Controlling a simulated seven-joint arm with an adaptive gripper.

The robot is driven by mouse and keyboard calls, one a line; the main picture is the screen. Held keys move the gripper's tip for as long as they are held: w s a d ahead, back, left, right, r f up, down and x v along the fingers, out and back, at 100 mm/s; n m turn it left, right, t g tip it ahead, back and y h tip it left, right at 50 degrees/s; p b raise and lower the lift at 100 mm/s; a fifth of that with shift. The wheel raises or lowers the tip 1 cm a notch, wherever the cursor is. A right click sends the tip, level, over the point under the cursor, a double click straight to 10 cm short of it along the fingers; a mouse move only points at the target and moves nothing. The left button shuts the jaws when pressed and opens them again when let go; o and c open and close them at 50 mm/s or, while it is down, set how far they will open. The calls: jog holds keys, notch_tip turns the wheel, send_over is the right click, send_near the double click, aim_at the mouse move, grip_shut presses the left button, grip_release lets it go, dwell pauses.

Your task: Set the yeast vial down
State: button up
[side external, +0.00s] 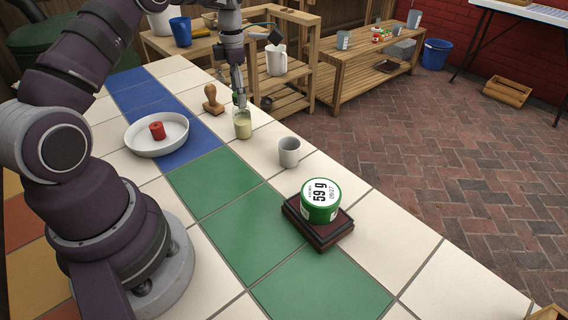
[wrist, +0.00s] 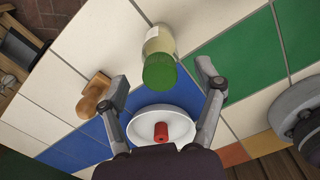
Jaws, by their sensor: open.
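The yeast vial (side external: 243,126), clear glass with cream-coloured contents, appears to stand upright on a white tile near the corner of the green and blue tiles. Its green cap (wrist: 159,74) faces up into the wrist view. My gripper (side external: 240,98) is just above the vial at cap height and partly hides the cap in the side view. In the wrist view my gripper (wrist: 163,80) is open, with one finger on each side of the cap and visible gaps to both.
A wooden stamp (side external: 212,101) stands close to the vial. A white dish (side external: 140,145) holds a red piece (side external: 157,131). A grey cup (side external: 289,152) and a green tin (side external: 320,203) on a dark wooden stand (side external: 293,214) are nearer. The green tiles (side external: 220,230) are mostly clear.

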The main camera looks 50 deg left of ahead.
notch_tip(320, 180, up, 8)
jog(key=shift+r, duration=0.1)
jog(key=s+d+r+m+t+y, duration=0.1)
jog(key=s+d+r+m, duration=0.1)
jog(key=d+r+m, duration=0.45)
jog(key=s+d+r+m+t, duration=0.1)
jog(key=s+d+m+t, duration=0.2)
jog(key=m, duration=0.6)
jog(key=s+d+f+m, duration=0.2)
jog(key=s+d+m, duration=0.1)
jog(key=m, duration=0.5)
jog(key=s+d+f+m+t+h, duration=0.1)
jog(key=s+d+m, duration=0.3)
jog(key=s+m, duration=0.2)
jog(key=shift+s+d+f+m+t, duration=0.3)
jog(key=shift+f+m, duration=0.1)
jog(key=shift+m, duration=0.55)
